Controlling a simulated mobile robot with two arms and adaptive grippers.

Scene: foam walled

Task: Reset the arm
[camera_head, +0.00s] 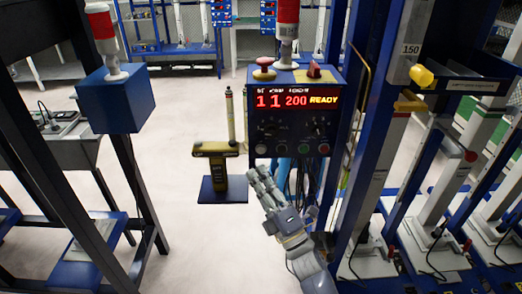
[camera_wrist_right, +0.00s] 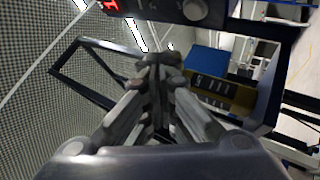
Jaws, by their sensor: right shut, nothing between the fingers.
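My right gripper (camera_head: 262,178) is in the lower middle of the head view, just below the control box (camera_head: 296,112). It points up and to the left. In the right wrist view my right gripper (camera_wrist_right: 160,65) has its fingertips together with nothing between them. The control box has a lit red display reading "11 200 READY", a red mushroom button (camera_head: 264,68) on top and a row of small buttons along its lower edge. Part of the box (camera_wrist_right: 195,10) shows at the top of the wrist view. My left gripper is in neither view.
A yellow and black device (camera_head: 216,165) on a blue base stands left of my gripper. Blue posts and white columns (camera_head: 395,160) crowd the right side. A dark frame with a blue box (camera_head: 116,100) stands at the left.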

